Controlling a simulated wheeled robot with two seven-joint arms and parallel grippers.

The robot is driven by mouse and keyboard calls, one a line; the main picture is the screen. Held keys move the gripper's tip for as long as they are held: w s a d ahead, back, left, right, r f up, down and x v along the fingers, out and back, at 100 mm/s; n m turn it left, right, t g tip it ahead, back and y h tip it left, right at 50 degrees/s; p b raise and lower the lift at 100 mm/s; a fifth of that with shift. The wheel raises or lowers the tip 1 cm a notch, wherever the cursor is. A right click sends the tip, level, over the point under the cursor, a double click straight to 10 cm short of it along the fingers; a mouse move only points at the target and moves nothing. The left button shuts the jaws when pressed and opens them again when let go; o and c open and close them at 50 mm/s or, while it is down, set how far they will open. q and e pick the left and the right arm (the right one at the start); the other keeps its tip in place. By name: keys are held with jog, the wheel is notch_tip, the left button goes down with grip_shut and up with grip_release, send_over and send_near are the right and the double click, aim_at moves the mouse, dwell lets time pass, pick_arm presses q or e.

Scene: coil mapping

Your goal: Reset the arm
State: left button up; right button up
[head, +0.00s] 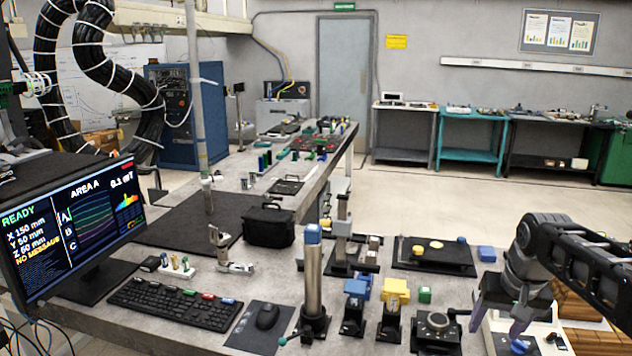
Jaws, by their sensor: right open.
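My right arm comes in from the right edge. Its gripper (499,322) points down with its jaws apart, over the front right of the workbench (190,300). A white box-like device (496,346) is just under or behind the fingertips; I cannot tell whether they touch it. Nothing shows held between the fingers. My left arm and gripper are not in view.
A black dial device (436,328), a yellow-topped block (394,291) and a blue-topped block (356,288) stand left of the gripper. A tall metal cylinder (313,270) rises further left. A monitor (75,225) and keyboard (175,304) occupy the left side.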

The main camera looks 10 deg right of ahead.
jog(key=w+a+f+n+t+y, duration=0.1)
jog(key=w+a+f+t, duration=0.2)
jog(key=w+a+f, duration=0.55)
jog(key=s+a+f+n+y, duration=0.1)
jog(key=s+a+f, duration=0.1)
jog(key=a+f, duration=0.45)
jog(key=s+a+f+y, duration=0.1)
jog(key=s+a+f, duration=0.15)
jog(key=f, duration=0.75)
jog(key=s+a+f+g, duration=0.2)
jog(key=s+a+f, duration=0.3)
jog(key=s, duration=0.4)
jog(key=s+a+f+g+y, duration=0.1)
jog(key=s+a+f, duration=0.5)
jog(key=s, duration=0.3)
jog(key=s+a+f+g+y, duration=0.1)
jog(key=s+a+f+g, duration=0.1)
jog(key=s+a+f, duration=0.3)
jog(key=s+f, duration=0.2)
jog(key=s, duration=0.2)
jog(key=shift+a+f+n+g, duration=0.2)
jog(key=shift+a+n+g, duration=0.1)
jog(key=shift+n, duration=0.1)
